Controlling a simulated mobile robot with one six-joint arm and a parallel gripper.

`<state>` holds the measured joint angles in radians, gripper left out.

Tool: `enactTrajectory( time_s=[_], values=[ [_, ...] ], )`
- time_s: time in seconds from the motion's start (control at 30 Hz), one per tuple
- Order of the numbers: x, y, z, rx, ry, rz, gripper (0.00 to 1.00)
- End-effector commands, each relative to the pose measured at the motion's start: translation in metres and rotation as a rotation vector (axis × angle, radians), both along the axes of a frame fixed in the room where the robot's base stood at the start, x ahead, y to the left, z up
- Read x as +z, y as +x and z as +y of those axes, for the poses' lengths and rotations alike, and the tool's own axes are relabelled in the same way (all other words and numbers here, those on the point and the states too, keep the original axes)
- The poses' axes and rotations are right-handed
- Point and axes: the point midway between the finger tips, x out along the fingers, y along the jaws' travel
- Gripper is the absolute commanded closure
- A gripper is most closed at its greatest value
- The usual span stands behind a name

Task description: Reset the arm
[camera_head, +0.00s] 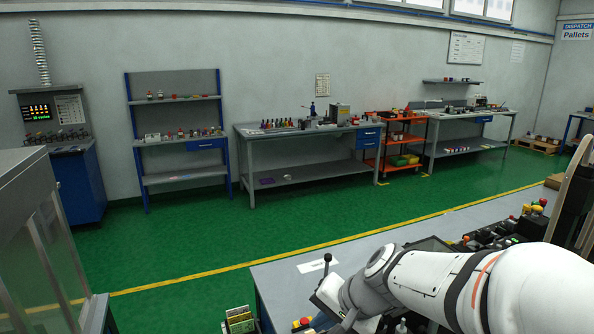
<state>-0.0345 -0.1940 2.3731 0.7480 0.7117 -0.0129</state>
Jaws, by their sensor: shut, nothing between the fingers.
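My white and grey arm reaches in from the lower right and bends down at its grey wrist joint near the bottom middle. It is over the near grey workbench (291,277). The fingers of my gripper do not show; the end of the arm runs down to the bottom edge of the picture. I see nothing carried by the part of the arm in view.
A black-knobbed lever (328,259) stands close to my wrist, with a red button (304,321) below. Dark equipment with coloured knobs (538,205) crowds the bench at right. Shelves, benches and an orange cart (398,142) line the far wall. Green floor (200,240) lies open between.

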Motion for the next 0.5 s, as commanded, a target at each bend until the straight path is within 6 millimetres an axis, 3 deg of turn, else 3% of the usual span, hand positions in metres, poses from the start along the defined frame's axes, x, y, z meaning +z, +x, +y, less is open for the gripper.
enactTrajectory(
  time_s=[0.2, 0.33, 0.5],
  values=[
    [0.008, -0.062, -0.043, 0.211, -0.282, -0.047, 1.0],
    [0.01, -0.089, -0.071, 0.297, -0.442, -0.055, 1.0],
    [0.013, -0.11, -0.096, 0.356, -0.58, -0.052, 1.0]
  ],
)
